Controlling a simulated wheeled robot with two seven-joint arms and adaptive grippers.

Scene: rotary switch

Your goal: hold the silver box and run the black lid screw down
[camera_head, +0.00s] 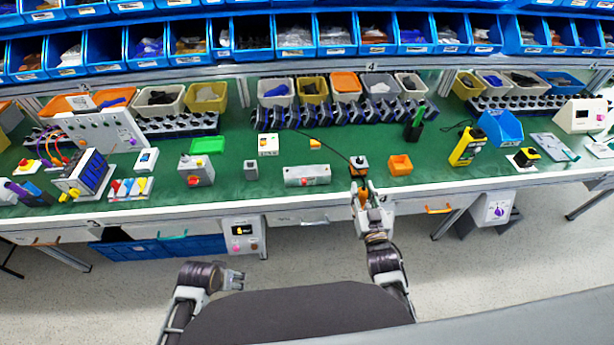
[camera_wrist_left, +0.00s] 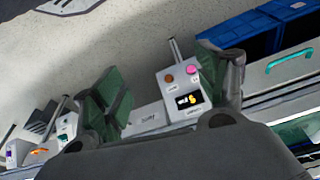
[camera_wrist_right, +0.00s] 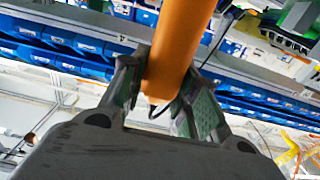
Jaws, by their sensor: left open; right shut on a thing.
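A wide silver box (camera_head: 307,176) with a red part on its front lies near the table's front edge. A smaller grey box (camera_head: 250,169) stands to its left. I cannot make out a black lid screw on either. My right gripper (camera_head: 361,192) is shut on an orange cylindrical handle (camera_wrist_right: 183,45), to the right of the wide silver box. The handle's far end is out of the right wrist view. My left gripper (camera_head: 235,280) is open and empty, low in front of the table; its spread fingers show in the left wrist view (camera_wrist_left: 165,90).
A grey box with a red button (camera_head: 196,171) stands further left. Blue bins line the back.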

